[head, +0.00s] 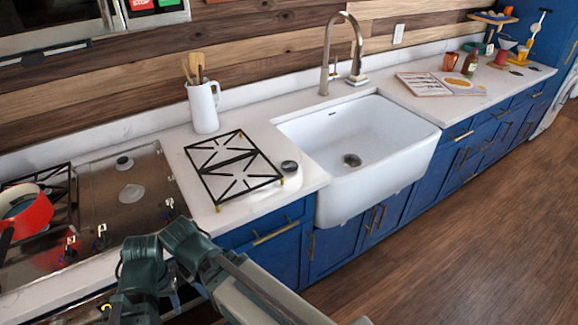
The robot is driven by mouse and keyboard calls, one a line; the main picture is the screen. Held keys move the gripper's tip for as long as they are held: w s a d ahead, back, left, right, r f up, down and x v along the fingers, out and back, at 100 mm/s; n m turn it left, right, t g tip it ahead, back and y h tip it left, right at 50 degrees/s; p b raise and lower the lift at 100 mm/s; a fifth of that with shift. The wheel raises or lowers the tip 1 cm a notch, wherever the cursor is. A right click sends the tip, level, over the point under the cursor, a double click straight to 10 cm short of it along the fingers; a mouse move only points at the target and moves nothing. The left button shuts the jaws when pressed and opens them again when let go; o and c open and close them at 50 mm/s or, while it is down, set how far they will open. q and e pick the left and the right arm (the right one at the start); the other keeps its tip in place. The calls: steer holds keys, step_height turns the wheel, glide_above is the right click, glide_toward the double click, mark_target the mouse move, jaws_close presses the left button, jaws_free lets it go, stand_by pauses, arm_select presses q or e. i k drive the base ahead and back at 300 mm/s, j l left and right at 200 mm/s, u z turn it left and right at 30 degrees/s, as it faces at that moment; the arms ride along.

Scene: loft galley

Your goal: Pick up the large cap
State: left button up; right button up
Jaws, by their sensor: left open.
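My left gripper (173,293) is low in the view, in front of the cooktop's right end and well short of the cap on the counter. It is open, and its fingers are mostly hidden by my own arm. My right gripper is not in view.
The black grate (233,166) lies on the counter left of the white sink (360,150). A white jug (203,107) with wooden utensils stands behind it. A red pot (25,210) sits on the cooktop (100,210) at left. Counter between grate and cooktop is clear.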

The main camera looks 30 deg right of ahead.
mark_target(289, 165)
steer(key=l+u, duration=0.1)
steer(key=l, duration=0.35)
steer(key=k+l+u, duration=0.1)
steer(key=l, duration=0.35)
steer(key=k+l+u, duration=0.1)
steer(key=l, duration=0.4)
steer(key=k+l+u, duration=0.1)
steer(key=l, duration=0.35)
